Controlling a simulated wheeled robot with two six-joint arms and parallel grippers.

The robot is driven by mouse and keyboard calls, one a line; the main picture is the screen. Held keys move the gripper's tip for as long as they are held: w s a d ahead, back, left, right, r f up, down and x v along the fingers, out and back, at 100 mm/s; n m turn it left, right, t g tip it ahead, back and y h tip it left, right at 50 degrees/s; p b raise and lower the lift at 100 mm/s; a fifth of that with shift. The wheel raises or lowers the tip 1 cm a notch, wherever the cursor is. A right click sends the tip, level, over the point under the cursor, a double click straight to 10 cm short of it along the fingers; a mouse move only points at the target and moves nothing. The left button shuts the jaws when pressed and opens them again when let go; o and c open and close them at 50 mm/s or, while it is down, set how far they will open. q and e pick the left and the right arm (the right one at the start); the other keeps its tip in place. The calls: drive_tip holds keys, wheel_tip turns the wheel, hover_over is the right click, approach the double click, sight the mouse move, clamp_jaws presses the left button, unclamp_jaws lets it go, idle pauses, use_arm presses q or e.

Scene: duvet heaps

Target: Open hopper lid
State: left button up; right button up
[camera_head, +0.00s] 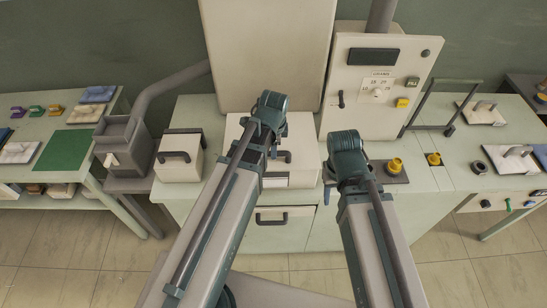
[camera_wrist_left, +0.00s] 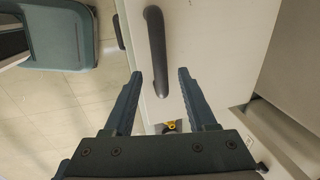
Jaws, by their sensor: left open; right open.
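The cream panel (camera_head: 304,172) with a dark bar handle (camera_head: 284,156), which looks like the hopper lid, is at the middle of the bench in the head view, partly hidden by my left arm. In the left wrist view the cream panel (camera_wrist_left: 215,50) fills the middle, and its dark handle (camera_wrist_left: 155,45) runs down to between the fingertips. My left gripper (camera_wrist_left: 160,75) is open and empty, with one finger on each side of the handle's lower end; I cannot tell whether they touch. My right gripper (camera_head: 327,192) is small and mostly hidden below its arm, open.
A drawer front (camera_head: 284,214) with a handle is below. A cream box (camera_head: 180,157) with a handle stands at left, beside a grey chute (camera_head: 124,150). A control cabinet (camera_head: 374,85) with buttons stands at the back right. Yellow knobs (camera_head: 394,166) are to the right of my right arm.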

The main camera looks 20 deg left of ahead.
use_arm(q)
drive_tip(key=f, duration=0.1)
drive_tip(key=f+b, duration=0.2)
drive_tip(key=shift+w+a+f, duration=0.1)
drive_tip(key=shift+w, duration=0.2)
use_arm(e)
wheel_tip(320, 180, down, 3)
drive_tip(key=shift+f, duration=0.1)
use_arm(q)
drive_tip(key=shift+c, duration=0.2)
clamp_jaws()
idle(0.8)
